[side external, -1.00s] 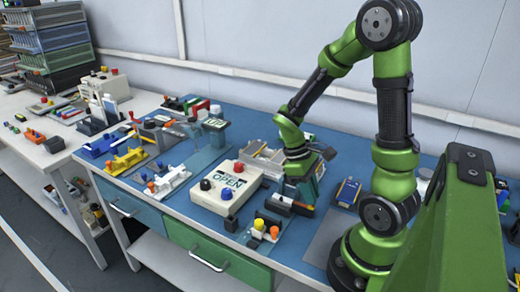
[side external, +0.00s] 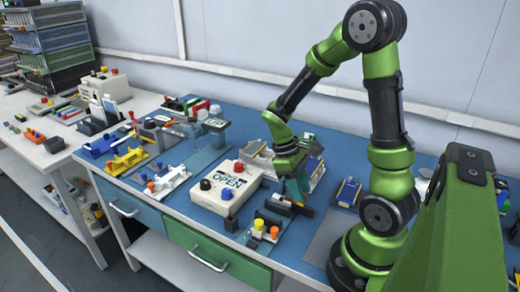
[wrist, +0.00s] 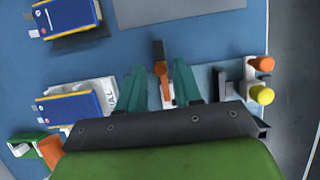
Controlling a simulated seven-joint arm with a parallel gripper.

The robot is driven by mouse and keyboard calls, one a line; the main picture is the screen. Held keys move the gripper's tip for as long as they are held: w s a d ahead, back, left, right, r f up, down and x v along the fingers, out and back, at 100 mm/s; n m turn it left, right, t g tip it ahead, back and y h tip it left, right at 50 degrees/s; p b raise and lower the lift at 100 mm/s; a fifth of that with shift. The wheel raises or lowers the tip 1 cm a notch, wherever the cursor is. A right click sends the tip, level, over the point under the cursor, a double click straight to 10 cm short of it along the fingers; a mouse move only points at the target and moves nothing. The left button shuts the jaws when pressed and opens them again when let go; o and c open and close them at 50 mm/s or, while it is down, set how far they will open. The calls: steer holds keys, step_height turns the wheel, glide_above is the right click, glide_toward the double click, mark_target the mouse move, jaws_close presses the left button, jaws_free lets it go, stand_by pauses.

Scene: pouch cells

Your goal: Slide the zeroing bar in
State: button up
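My gripper (wrist: 160,82) points down, its two teal fingers apart. In the side external view my gripper (side external: 297,190) is low over a small dark fixture (side external: 285,206) right of the white box marked OPEN. In the wrist view an orange-brown piece (wrist: 163,74) with a dark end (wrist: 158,50) lies between the fingers, with visible gaps on both sides. I cannot tell for sure whether this piece is the zeroing bar. Its near part and the fixture under it are hidden by my gripper body.
The white OPEN box (side external: 228,188) stands left of my gripper. A block with yellow and orange knobs (side external: 265,230) is in front, also in the wrist view (wrist: 262,82). Blue pouch cells (wrist: 68,108) lie on the other side.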

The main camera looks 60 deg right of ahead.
steer(key=shift+o, duration=0.3)
steer(key=v, duration=1.7)
steer(key=shift+f, duration=0.1)
steer(key=s+m+t, duration=0.4)
steer(key=s+m, duration=0.1)
steer(key=s, duration=0.3)
steer(key=f, duration=1.6)
steer(key=shift+w, duration=0.2)
steer(key=shift+r, duration=0.1)
